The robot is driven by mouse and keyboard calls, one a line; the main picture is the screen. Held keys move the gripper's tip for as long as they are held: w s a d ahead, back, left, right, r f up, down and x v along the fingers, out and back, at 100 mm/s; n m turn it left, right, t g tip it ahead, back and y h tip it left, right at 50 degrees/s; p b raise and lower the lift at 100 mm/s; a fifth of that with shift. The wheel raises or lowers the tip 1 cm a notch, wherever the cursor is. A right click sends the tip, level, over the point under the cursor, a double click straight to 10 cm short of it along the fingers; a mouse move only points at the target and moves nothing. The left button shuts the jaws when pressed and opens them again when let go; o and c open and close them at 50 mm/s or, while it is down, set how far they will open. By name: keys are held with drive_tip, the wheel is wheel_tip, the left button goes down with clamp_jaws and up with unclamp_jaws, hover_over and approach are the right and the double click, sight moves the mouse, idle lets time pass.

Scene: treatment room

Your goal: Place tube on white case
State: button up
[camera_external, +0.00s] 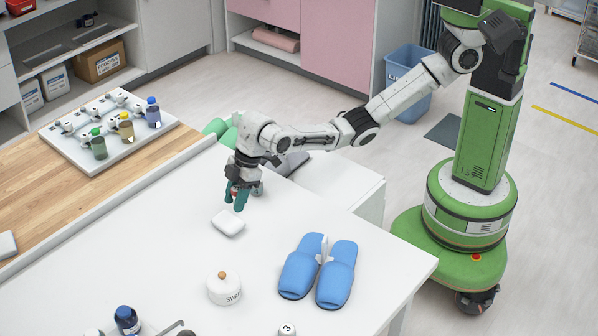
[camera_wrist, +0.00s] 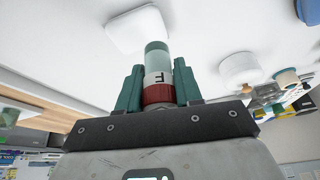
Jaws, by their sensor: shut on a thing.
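My gripper (camera_external: 236,196) reaches down over the white table, just behind a small white case (camera_external: 228,223). In the wrist view my gripper (camera_wrist: 158,85) is shut on a tube (camera_wrist: 157,60) with a pale green end, a white label and a dark red band. The tube sits between the two teal fingers, which hide its sides. The white case (camera_wrist: 138,27) lies beyond the tube's pale end in the wrist view. In the external view the fingers mostly hide the tube; I cannot tell whether it touches the table.
Blue slippers (camera_external: 318,272) and a white lidded jar (camera_external: 224,288) stand nearer the front of the table. A wooden counter with a white tray (camera_external: 75,148) of bottles is at left. Green rolls (camera_external: 217,127) lie behind my gripper. The table around the case is clear.

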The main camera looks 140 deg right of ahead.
drive_tip(key=shift+w+d+f, duration=0.15)
drive_tip(key=shift+w+f, duration=0.5)
drive_tip(key=shift+f, duration=0.15)
drive_tip(key=shift+w+f, duration=0.1)
drive_tip(key=shift+f, duration=1.55)
drive_tip(key=shift+f, duration=0.1)
drive_tip(key=o, duration=1)
drive_tip(key=shift+r, duration=0.4)
drive_tip(key=v, duration=1.1)
drive_tip(key=shift+r+p, duration=0.2)
drive_tip(key=shift+p, duration=0.1)
